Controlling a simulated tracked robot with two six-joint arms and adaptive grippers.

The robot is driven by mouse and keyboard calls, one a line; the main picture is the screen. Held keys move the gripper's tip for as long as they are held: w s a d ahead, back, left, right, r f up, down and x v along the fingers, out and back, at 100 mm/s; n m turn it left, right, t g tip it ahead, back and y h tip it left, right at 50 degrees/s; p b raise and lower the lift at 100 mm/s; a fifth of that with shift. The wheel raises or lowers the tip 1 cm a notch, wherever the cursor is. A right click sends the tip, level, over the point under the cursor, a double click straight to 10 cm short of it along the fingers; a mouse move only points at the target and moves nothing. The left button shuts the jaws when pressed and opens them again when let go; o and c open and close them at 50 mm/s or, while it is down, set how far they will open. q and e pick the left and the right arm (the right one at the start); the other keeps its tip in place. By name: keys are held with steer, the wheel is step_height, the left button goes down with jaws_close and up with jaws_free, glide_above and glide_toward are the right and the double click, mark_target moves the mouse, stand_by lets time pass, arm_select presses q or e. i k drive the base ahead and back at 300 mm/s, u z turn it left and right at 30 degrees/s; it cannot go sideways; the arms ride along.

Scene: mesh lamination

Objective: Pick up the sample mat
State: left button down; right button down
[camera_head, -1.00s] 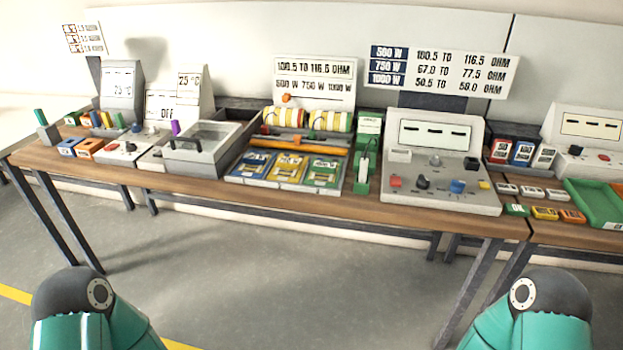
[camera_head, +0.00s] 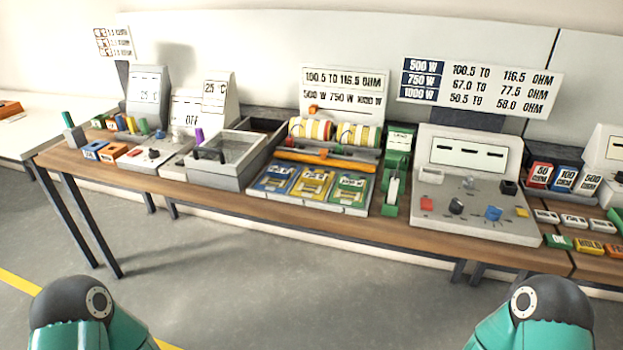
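Three flat panels lie side by side at the front of the middle station: a blue one (camera_head: 274,179), a yellow one (camera_head: 311,185) and a green one (camera_head: 349,190). Each carries a pale printed patch. I cannot tell which thing, if any of these, is the sample mat. Neither of my grippers is in view; only teal and black parts of my arms show at the bottom corners.
A grey shallow box (camera_head: 205,172) with a handle stands left of the panels. A grey control console (camera_head: 475,205) stands at right, past a green stand (camera_head: 392,188). The grey floor (camera_head: 270,270) in front is clear.

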mark_target(313, 184)
steer(key=i, duration=0.6)
steer(key=z, duration=0.2)
steer(key=k, duration=0.75)
steer(key=u, duration=0.15)
steer(key=i, duration=0.9)
steer(key=u, duration=0.85)
